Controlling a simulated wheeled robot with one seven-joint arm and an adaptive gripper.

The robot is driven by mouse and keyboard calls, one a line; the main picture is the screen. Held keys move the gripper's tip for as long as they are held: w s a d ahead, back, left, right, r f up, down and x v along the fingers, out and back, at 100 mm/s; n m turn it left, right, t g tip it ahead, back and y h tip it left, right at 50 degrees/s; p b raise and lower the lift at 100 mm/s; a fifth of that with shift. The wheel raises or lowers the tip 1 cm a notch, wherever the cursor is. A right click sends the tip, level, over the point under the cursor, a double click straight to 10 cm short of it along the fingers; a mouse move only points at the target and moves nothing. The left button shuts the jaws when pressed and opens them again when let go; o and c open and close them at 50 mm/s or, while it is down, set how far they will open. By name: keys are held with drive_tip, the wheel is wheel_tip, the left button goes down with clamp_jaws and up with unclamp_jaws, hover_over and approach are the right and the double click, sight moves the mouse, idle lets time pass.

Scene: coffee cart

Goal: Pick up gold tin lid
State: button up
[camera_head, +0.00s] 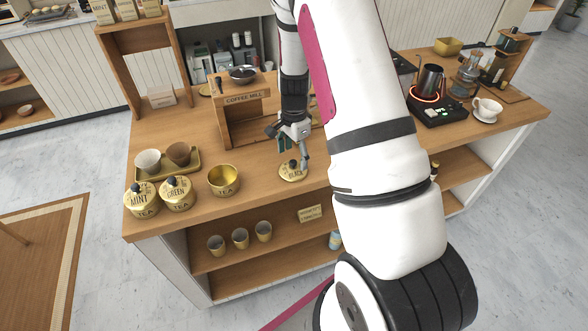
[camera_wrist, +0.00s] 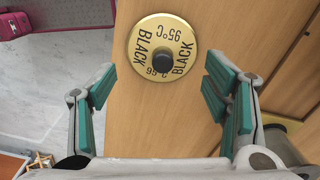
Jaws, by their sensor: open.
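The gold tin lid (camera_head: 291,174) lies flat on the wooden counter, to the right of an open gold tea tin (camera_head: 223,180). In the wrist view the lid (camera_wrist: 149,41) is a gold disc with black "BLACK 95°C" lettering and a dark round knob (camera_wrist: 163,62) at its middle. My gripper (camera_head: 292,158) is open and empty above the lid in the head view. In the wrist view its teal-padded fingers (camera_wrist: 165,95) are spread wide, with the lid beyond them and between their lines. My fingers do not appear to touch it.
Two lidded tea tins, MINT (camera_head: 141,200) and another (camera_head: 176,193), stand at the left. A tray (camera_head: 194,157) with two cups is behind them. A kettle (camera_head: 429,82) and white cup (camera_head: 487,109) stand at right.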

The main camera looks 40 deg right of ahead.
sight(294, 161)
drive_tip(key=shift+w+f+p, duration=0.15)
drive_tip(key=shift+f+p, duration=0.2)
drive_tip(key=shift+f, duration=1.5)
drive_tip(key=c, duration=1.4)
